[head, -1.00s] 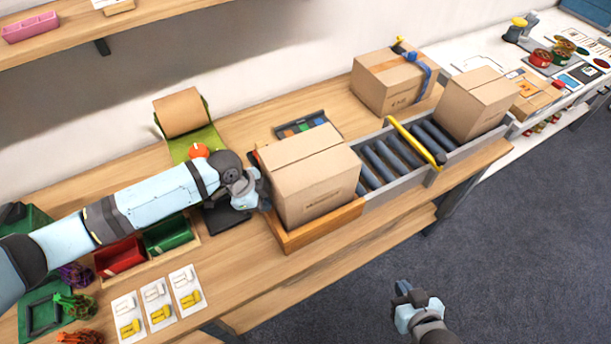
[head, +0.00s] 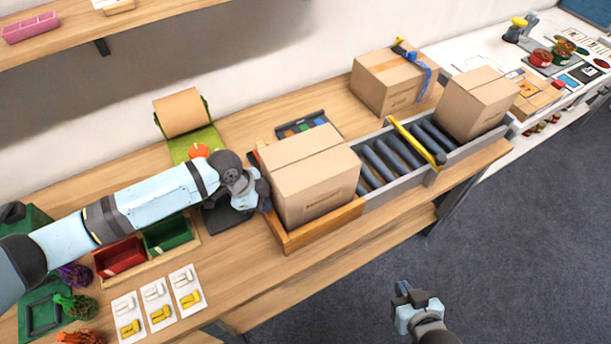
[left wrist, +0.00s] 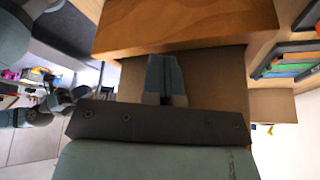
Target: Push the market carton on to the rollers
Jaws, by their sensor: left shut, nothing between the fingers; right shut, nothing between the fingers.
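The market carton (head: 312,185), a closed brown box, sits in a wooden tray (head: 325,227) at the near end of the rollers (head: 392,158). My left gripper (head: 264,188) is shut and empty, at the left side of the carton; whether it touches cannot be told. In the left wrist view the shut fingers (left wrist: 165,80) point at the carton's cardboard face (left wrist: 212,75), with the wooden tray edge (left wrist: 185,22) above it. My right gripper (head: 403,292) is shut and empty over the floor, away from the table.
A yellow bar (head: 415,142) crosses above the rollers. A second carton (head: 475,103) stands at the rollers' far end. A carton with blue tape (head: 393,82) stands behind. Red and green bins (head: 120,257) and several picture cards (head: 157,302) lie left of the carton.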

